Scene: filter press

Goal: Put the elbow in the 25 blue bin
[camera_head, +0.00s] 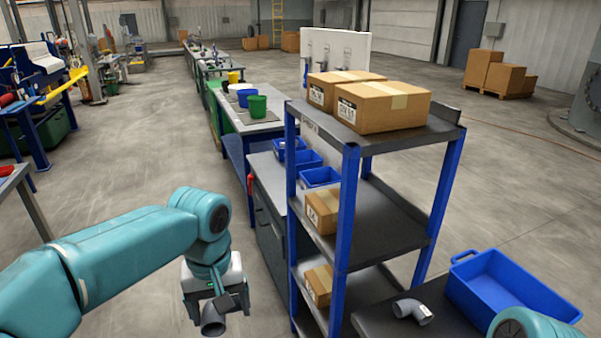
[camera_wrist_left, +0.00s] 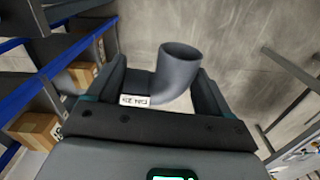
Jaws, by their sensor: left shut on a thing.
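My left gripper (camera_head: 222,304) is shut on a grey pipe elbow (camera_head: 212,322), held over the floor left of the shelf rack. In the left wrist view the elbow (camera_wrist_left: 178,72) sits between the two fingers, its open end facing up in the picture. Its white label (camera_wrist_left: 134,101) seems to read DN 25. Small blue bins stand on the bench behind the rack: a near one (camera_head: 320,177), a middle one (camera_head: 306,161) and a far one (camera_head: 291,147). No number on them is readable. My right gripper is out of view.
The blue-posted shelf rack (camera_head: 348,215) with cartons (camera_head: 382,106) stands right of my left gripper. A large blue tub (camera_head: 507,288) and another grey elbow (camera_head: 413,309) are at the lower right. Green, blue and yellow buckets stand farther back.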

